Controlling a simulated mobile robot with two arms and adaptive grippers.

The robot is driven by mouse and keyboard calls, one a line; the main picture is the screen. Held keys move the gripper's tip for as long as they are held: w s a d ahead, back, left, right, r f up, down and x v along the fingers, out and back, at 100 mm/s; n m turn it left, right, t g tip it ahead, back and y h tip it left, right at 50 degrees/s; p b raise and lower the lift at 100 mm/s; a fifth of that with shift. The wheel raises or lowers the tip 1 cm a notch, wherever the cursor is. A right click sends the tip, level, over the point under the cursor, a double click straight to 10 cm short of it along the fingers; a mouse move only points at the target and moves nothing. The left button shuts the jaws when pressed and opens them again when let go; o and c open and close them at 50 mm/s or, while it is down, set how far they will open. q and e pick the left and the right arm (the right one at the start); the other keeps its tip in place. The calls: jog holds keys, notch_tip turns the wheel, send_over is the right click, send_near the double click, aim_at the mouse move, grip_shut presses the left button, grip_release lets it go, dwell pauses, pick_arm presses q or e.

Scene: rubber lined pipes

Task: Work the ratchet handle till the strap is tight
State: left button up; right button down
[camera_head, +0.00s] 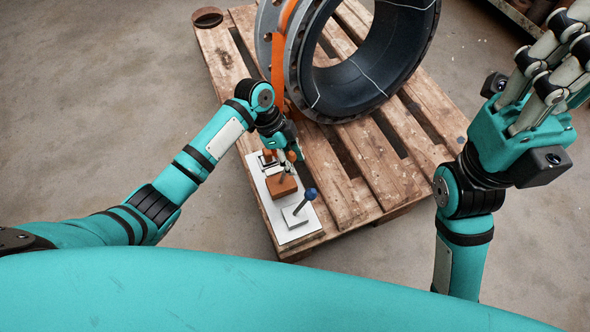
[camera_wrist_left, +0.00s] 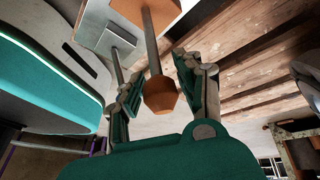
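An orange strap (camera_head: 283,45) runs over the black-lined pipe (camera_head: 350,75) and down to a white plate (camera_head: 286,236) on the pallet. On the plate, an orange-brown block (camera_head: 281,186) carries a lever with an orange knob (camera_head: 291,156). In the left wrist view the knob (camera_wrist_left: 160,96) hangs on its rod between the fingers of my left gripper (camera_wrist_left: 158,88), with gaps visible on both sides. In the head view this gripper (camera_head: 290,145) is partly hidden by its own wrist. My right gripper (camera_head: 548,75) is raised at the right, away from the plate; its tips are partly cut off.
A grey block with a blue-knobbed lever (camera_head: 309,194) stands on the plate's near end. A second rod (camera_wrist_left: 118,66) shows close to my left finger in the wrist view. The wooden pallet (camera_head: 375,165) lies under the pipe. Bare floor surrounds it.

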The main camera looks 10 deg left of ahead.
pick_arm(q)
jog(key=shift+b+x, duration=0.35)
jog(key=shift+x, duration=0.9)
grip_shut()
